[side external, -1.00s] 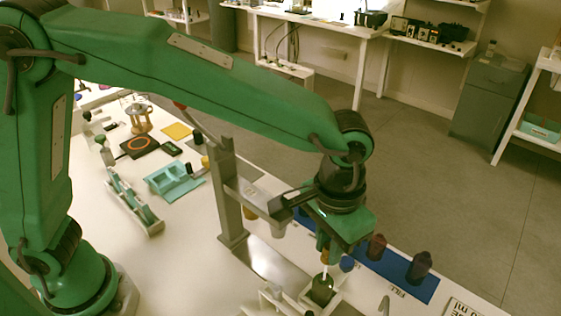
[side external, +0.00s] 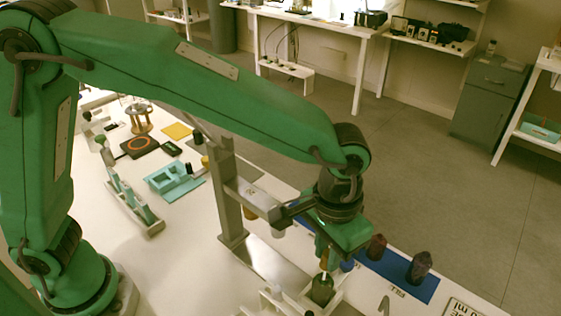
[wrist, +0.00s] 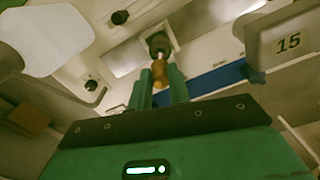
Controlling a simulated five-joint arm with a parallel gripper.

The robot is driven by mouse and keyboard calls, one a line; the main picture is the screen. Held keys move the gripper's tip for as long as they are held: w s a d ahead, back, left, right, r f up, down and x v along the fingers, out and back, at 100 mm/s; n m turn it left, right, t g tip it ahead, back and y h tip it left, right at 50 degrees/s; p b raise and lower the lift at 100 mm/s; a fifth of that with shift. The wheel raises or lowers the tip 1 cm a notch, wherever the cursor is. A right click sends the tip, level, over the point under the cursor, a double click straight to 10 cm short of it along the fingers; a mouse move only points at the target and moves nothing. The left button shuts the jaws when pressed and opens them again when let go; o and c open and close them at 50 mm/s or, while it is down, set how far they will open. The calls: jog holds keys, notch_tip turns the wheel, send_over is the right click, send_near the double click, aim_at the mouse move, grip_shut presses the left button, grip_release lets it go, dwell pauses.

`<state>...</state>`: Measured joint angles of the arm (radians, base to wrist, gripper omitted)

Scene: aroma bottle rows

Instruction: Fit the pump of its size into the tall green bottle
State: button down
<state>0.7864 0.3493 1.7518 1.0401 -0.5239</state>
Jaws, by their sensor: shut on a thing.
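The green bottle (side external: 321,289) stands upright in a white square holder (side external: 309,300) near the front edge of the side view. In the wrist view the bottle (wrist: 158,42) shows as a dark green shape beyond my fingertips. My gripper (side external: 326,261) is directly above the bottle. In the wrist view my gripper (wrist: 161,82) is shut on a pump with an amber-brown collar (wrist: 160,72). The pump's thin pale stem points at the bottle mouth. I cannot tell how far the stem is inside.
A metal stand (side external: 228,195) with a side arm rises close left of my gripper. Dark bottles (side external: 420,267) stand on a blue mat (side external: 399,282) to the right. A teal tray (side external: 172,179) and a rack (side external: 133,203) lie further left. A part marked 15 (wrist: 288,43) is close in the wrist view.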

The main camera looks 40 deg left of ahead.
jog(key=shift+f, duration=2.15)
dwell(2.2)
jog(key=c, duration=0.8)
grip_release()
jog(key=shift+c, duration=0.2)
jog(key=shift+r, duration=0.2)
jog(key=shift+r, duration=3.3)
